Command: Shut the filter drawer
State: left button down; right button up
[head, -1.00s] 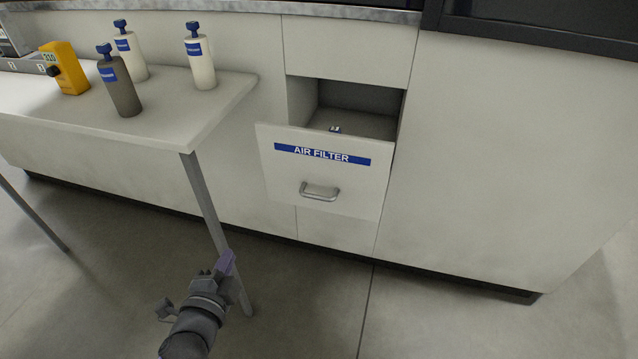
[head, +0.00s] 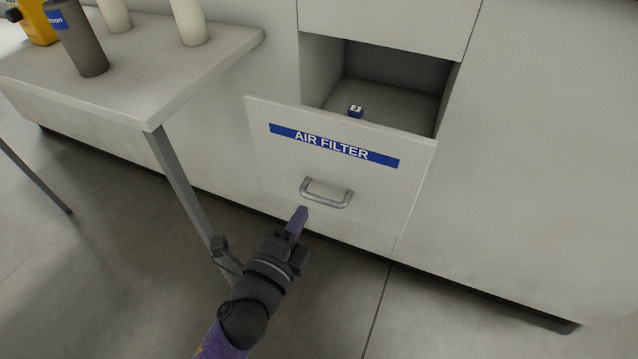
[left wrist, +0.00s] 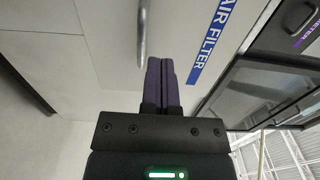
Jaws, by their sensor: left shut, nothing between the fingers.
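The filter drawer (head: 345,180) stands pulled out of the cabinet, with a blue AIR FILTER label (head: 333,146) and a metal handle (head: 326,194) on its white front. A small blue item marked 3 (head: 355,111) lies inside it. My left gripper (head: 299,217) is shut and empty, just below and left of the handle in the head view, pointing at the drawer front. In the left wrist view its purple fingers (left wrist: 161,80) are together, beside the handle (left wrist: 142,35) and the label (left wrist: 212,45). I cannot tell whether they touch the front. My right gripper is not in view.
A white table (head: 150,108) stands to the left, its leg (head: 185,190) close to my left arm. A grey bottle (head: 78,40), two pale bottles and a yellow device (head: 35,22) stand on it. The floor right of my arm is clear.

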aim_at(323, 176)
pick_arm(q)
jog(key=b+x, duration=0.1)
jog(key=x, duration=0.5)
jog(key=shift+w+f+b, duration=0.15)
jog(key=shift+w+b, duration=0.1)
jog(key=shift+b, duration=0.1)
jog(key=shift+w+d, duration=0.25)
jog(key=shift+w, duration=0.25)
jog(key=shift+w, duration=0.1)
